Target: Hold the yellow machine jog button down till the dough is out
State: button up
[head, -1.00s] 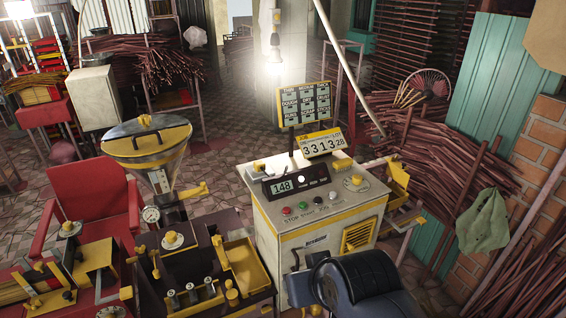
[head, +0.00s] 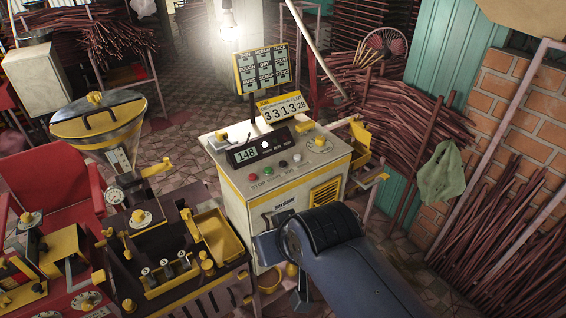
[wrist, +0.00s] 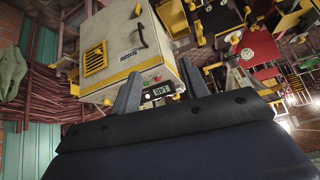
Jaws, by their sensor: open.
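The incense machine's cream control cabinet (head: 285,205) stands mid-picture in the head view, with a display reading 148 and a row of small buttons (head: 268,168) on its sloped top. I cannot pick out a yellow jog button in that row; a yellow knob (head: 320,143) sits on a pale disc at the panel's right. No dough can be made out. My gripper's two grey fingers (wrist: 160,88) show apart and empty in the wrist view, pointing towards the cabinet (wrist: 130,50). In the head view my dark blue arm hides most of the gripper, in front of the cabinet.
A yellow counter sign (head: 281,108) and a grid board (head: 262,70) stand behind the panel. A workbench with a yellow tray (head: 222,238) and a hopper (head: 100,125) stand left. Stacked sticks (head: 385,140) and a brick wall (head: 500,110) bound the right.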

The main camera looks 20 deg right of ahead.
grip_shut()
dwell(1.4)
